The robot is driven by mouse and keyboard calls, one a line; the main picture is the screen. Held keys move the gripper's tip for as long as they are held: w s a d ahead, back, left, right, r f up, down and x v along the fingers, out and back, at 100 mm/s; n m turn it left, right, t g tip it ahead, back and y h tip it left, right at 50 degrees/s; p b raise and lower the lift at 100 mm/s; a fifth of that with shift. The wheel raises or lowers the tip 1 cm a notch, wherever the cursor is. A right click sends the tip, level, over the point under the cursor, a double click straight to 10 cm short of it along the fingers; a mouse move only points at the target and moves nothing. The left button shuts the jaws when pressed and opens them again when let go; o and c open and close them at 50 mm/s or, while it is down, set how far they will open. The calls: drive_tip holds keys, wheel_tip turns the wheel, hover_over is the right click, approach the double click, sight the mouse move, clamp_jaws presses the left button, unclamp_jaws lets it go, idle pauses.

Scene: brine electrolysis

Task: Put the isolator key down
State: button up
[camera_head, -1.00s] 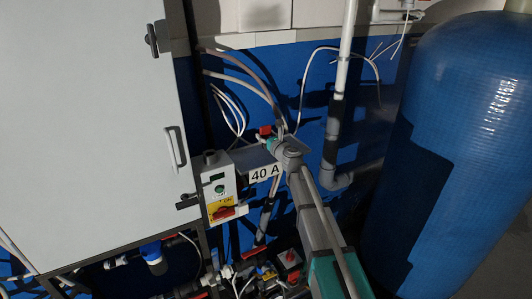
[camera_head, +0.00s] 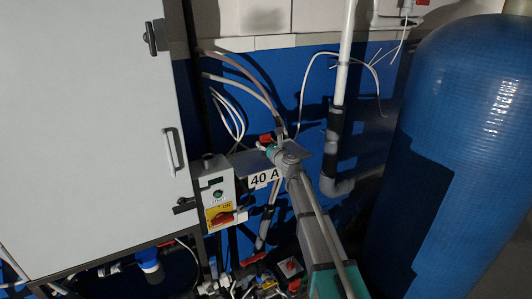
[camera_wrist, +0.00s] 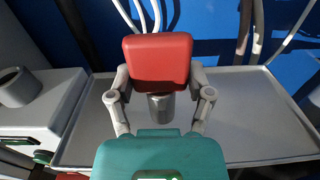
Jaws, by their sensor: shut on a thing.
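The isolator key, with a red block-shaped head (camera_wrist: 157,62) and a grey metal shank (camera_wrist: 161,106), is between the fingers of my gripper (camera_wrist: 160,98) in the wrist view. My gripper is shut on it. Below it is a grey shelf (camera_wrist: 250,128) with a thin raised rim. I cannot tell whether the key touches the shelf. In the head view the key's red head (camera_head: 265,138) shows just beyond my gripper (camera_head: 272,148), above the shelf with the "40 A" label (camera_head: 264,178). My wrist hides part of the shelf.
Left of the shelf is a grey switch box (camera_head: 218,192) with a red rotary handle on a yellow plate and a short cylinder on top (camera_wrist: 18,88). A large cabinet (camera_head: 90,130) stands left, a blue tank (camera_head: 460,150) right. Cables (camera_head: 240,75) hang behind the shelf.

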drive_tip(key=shift+w+f+b, duration=0.3)
drive_tip(key=shift+f, duration=0.25)
drive_tip(key=shift+f+b, duration=1.2)
drive_tip(key=shift+f, duration=0.05)
drive_tip(key=shift+s, duration=0.1)
drive_tip(key=o, duration=1.3)
drive_tip(key=shift+c, duration=0.2)
drive_tip(key=shift+r, duration=0.1)
drive_tip(key=v, duration=1.2)
